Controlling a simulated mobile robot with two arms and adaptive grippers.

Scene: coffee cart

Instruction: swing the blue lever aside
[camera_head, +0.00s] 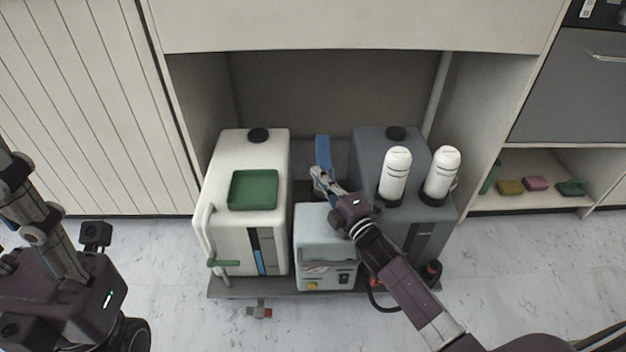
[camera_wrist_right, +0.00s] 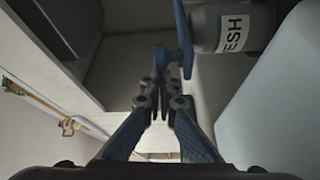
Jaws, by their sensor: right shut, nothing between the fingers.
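The blue lever (camera_head: 323,152) shows as an upright blue strip behind the small light-blue box, between the white and grey tanks. In the right wrist view the lever (camera_wrist_right: 183,40) is a blue bar with a short side arm, in front of a grey cylinder (camera_wrist_right: 230,27) with lettering. My right gripper (camera_head: 318,172) is shut and empty at the lever's near end. In the right wrist view its fingertips (camera_wrist_right: 162,82) are together just below the lever; I cannot tell whether they touch it.
The white tank (camera_head: 222,225) carries a green tray (camera_head: 253,174). The grey tank (camera_head: 368,150) has two white bottles (camera_head: 395,172) on it. The light-blue box (camera_head: 325,232) stands between them under my right wrist. Cabinet walls enclose the back and sides.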

